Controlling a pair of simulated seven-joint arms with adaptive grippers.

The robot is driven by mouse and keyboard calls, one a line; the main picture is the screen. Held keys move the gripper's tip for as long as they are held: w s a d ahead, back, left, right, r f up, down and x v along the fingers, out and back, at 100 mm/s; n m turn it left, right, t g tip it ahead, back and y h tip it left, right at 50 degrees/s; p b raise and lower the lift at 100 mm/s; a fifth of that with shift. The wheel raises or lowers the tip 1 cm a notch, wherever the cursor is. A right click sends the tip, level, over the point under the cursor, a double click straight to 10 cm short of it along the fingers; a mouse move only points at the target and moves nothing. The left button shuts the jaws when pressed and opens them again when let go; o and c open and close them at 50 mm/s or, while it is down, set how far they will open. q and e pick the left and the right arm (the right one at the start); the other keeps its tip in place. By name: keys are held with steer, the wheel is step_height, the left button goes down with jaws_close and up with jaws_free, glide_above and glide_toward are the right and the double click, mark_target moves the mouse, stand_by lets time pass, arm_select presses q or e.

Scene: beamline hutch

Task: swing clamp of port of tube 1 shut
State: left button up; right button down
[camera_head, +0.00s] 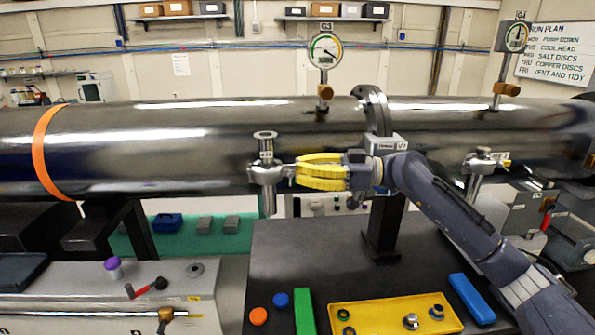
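The long dark steel tube (170,150) runs across the whole view. A small upright port (266,148) stands at its front, left of centre, with a metal clamp (265,175) around it. The port's label is too small to read. My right gripper (298,171), with yellow fingers, reaches in from the right. Its fingertips are at the clamp's right side, touching or very close to it. The fingers hide part of the clamp there, so I cannot tell whether they grip it or how far it is closed. My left gripper is not in view.
A second port with a clamp (482,164) is farther right. Gauges (325,50) stand above the tube. Below, the dark table (285,250) holds a yellow tray (375,318) with small fittings, a green block (304,311) and a blue block (471,298).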

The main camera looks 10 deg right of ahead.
steer(key=c, duration=2.1)
jaws_free()
steer(key=shift+f, duration=0.1)
steer(key=o, duration=0.5)
steer(key=v, duration=1.2)
